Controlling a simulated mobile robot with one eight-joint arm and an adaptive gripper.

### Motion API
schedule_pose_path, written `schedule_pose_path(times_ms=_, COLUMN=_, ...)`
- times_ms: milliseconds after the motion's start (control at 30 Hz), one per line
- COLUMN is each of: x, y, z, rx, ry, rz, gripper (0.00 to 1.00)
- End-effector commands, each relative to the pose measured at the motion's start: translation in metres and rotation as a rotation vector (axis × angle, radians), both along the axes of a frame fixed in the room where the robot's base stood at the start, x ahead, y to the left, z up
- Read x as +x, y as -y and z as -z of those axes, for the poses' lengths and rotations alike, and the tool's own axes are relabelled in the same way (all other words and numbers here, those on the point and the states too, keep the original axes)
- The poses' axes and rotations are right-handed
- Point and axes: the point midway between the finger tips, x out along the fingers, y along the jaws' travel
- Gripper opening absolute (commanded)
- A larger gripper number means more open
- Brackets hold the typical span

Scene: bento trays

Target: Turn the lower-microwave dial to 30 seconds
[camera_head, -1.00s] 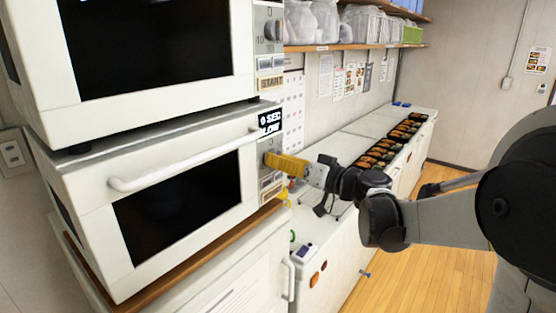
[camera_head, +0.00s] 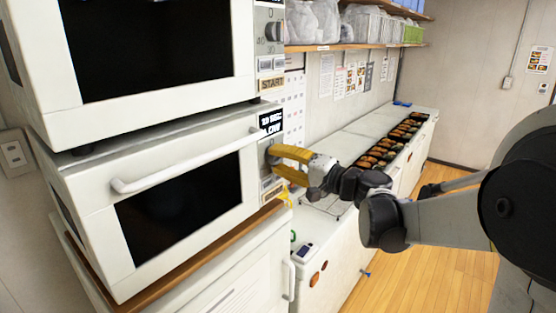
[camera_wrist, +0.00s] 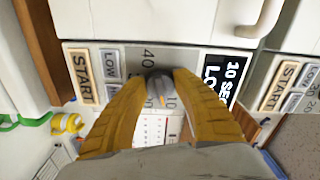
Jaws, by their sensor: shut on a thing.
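The lower microwave (camera_head: 130,225) is white with a dark window and a bar handle. Its round grey dial (camera_wrist: 160,86) sits between my yellow fingertips in the wrist view, with numbers such as 40 and 10 printed around it. My gripper (camera_head: 270,155) comes from the right and is shut on the dial; in the head view the fingers mostly hide the dial. The black display (camera_head: 271,121) above the dial reads "10 SEC" with "LOW" under it; it also shows in the wrist view (camera_wrist: 226,80).
The upper microwave (camera_head: 150,95) stands directly on top of the lower one. A START button (camera_wrist: 84,78) and LOW button lie close to the dial. Bento trays (camera_head: 385,145) line the white counter at right. A shelf with bags and bins hangs above.

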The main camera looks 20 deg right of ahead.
Motion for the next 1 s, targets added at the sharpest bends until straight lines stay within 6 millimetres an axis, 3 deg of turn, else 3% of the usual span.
schedule_pose_path(times_ms=1000, x=0.001, y=0.0005, z=-0.0056, rx=0.78, ry=-0.565, rz=-0.001, gripper=0.03)
